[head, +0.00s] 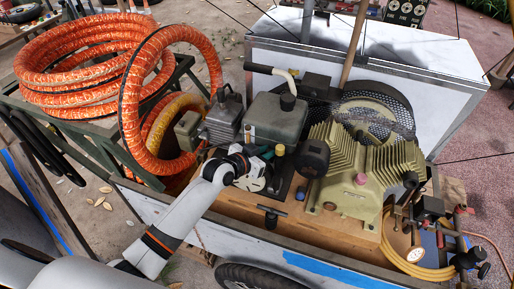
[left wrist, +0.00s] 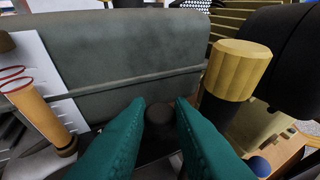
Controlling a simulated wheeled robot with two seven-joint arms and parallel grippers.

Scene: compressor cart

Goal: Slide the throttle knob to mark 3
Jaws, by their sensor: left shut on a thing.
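The throttle knob appears to be the small dark round knob (left wrist: 159,114) between my fingertips in the left wrist view. My left gripper (left wrist: 160,120) has its two teal fingers on either side of it, shut on it. In the head view my left gripper (head: 264,156) is at the front of the grey tank, and the knob cannot be made out there. The scale marks cannot be read in either view. My right gripper is not in view.
A yellow-capped post (left wrist: 238,72) stands close right of my fingers, and an orange cylinder (left wrist: 38,110) stands left. The grey tank (head: 275,117) is just behind. The finned engine block (head: 365,165) is to the right. Orange hose coils (head: 85,62) lie at the left.

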